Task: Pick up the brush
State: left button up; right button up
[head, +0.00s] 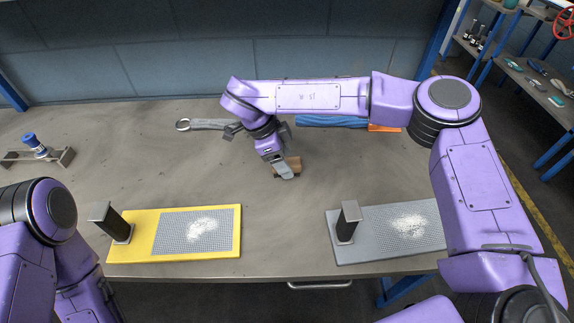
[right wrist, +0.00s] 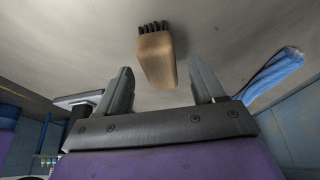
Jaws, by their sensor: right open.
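The brush has a tan wooden block body and dark bristles. In the right wrist view the brush (right wrist: 157,62) shows between and beyond the two fingers, bristles pointing away. In the head view the brush (head: 293,164) lies on the table, partly hidden by my right gripper (head: 282,170). My right gripper is open, its fingers apart on either side of the brush in the right wrist view, with nothing held. Whether a finger touches the brush cannot be told. My left arm shows at the lower left of the head view, but its gripper is out of sight.
A yellow board (head: 140,247) and a grey board (head: 345,259), each with mesh, white powder and an upright post, lie along the front edge. Behind are a wrench (head: 207,125), a blue cloth (head: 325,121) and an orange item (head: 384,128). A blue-topped item (head: 33,142) stands left.

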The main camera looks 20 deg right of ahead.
jog(key=shift+x, duration=0.85)
jog(key=shift+r, duration=0.1)
jog(key=c, duration=1.1)
jog(key=shift+w+r, duration=0.1)
jog(key=shift+r, duration=0.3)
jog(key=r, duration=0.3)
jog(key=shift+s+a+r+b, duration=0.2)
jog(key=shift+s+a+b, duration=0.05)
jog(key=shift+s+b, duration=0.1)
jog(key=s+a+r, duration=0.2)
jog(key=s+r, duration=0.1)
jog(key=s+a+r+b, duration=0.1)
jog(key=s+a+r, duration=0.1)
jog(key=s+a, duration=0.1)
jog(key=s+a+r, duration=0.3)
jog(key=s, duration=0.1)
jog(key=shift+s+a+r, duration=0.1)
jog(key=shift+s+r, duration=0.1)
jog(key=shift+r, duration=0.2)
jog(key=o, duration=0.5)
jog(key=c, duration=0.3)
